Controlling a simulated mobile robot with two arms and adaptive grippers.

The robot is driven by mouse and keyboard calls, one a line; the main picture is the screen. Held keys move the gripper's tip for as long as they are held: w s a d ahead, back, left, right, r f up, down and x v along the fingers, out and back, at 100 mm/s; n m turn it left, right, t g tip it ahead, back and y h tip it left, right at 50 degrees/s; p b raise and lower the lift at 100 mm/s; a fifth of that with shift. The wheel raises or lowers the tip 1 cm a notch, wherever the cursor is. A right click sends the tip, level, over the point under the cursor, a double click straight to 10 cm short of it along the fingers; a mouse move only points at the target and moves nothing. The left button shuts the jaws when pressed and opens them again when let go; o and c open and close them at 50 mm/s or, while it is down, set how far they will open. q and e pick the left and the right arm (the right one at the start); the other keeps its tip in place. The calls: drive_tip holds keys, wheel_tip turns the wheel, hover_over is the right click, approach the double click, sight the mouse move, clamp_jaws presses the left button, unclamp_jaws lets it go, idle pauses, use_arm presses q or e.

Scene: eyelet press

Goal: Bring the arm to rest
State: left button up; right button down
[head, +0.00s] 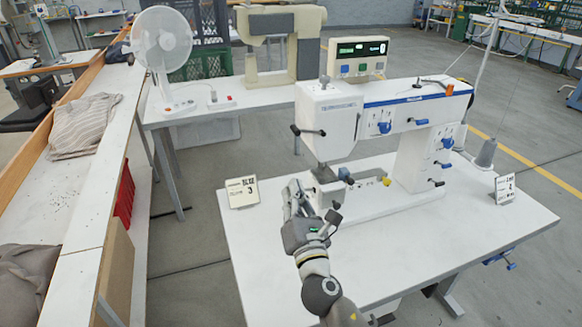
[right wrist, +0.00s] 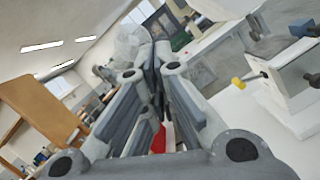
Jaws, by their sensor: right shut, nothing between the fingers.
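My right gripper (head: 292,195) is over the white table (head: 275,245), just left of the front of the white sewing-type press (head: 385,118). Its fingers point away toward the back of the table. In the right wrist view the two fingers (right wrist: 150,60) come together at their tips with nothing held between them. The press also shows at the right of that view (right wrist: 290,80), beside the gripper and apart from it. My left gripper is in neither view.
A small sign (head: 242,192) stands at the table's left edge, another (head: 504,188) at the right. A white fan (head: 162,42) and a beige machine (head: 282,40) stand on a table behind. At left a long bench (head: 92,185) holds folded cloth (head: 84,125). The front of the white table is clear.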

drive_tip(key=s+d+f+m+g+h, duration=0.65)
drive_tip(key=s+d+f+m, duration=0.45)
drive_tip(key=d+f+m, duration=0.65)
drive_tip(key=s+f+m+g+y, duration=0.1)
drive_tip(key=s+f+m+g, duration=0.2)
drive_tip(key=s, duration=0.5)
drive_tip(key=s+d+f+m+g+y, duration=0.1)
drive_tip(key=s+m+g, duration=0.3)
drive_tip(key=s+m, duration=0.3)
drive_tip(key=s+f+m+g+y, duration=0.1)
drive_tip(key=s+f+m+g, duration=0.15)
drive_tip(key=s, duration=0.55)
wheel_tip(320, 180, down, 27)
drive_tip(key=s+g, duration=0.2)
drive_tip(key=s, duration=0.1)
drive_tip(key=s+d+f+g, duration=0.1)
drive_tip(key=s+d+f, duration=0.2)
drive_tip(key=s+f, duration=1.1)
drive_tip(key=shift+s+f, duration=0.2)
drive_tip(key=shift+s, duration=0.7)
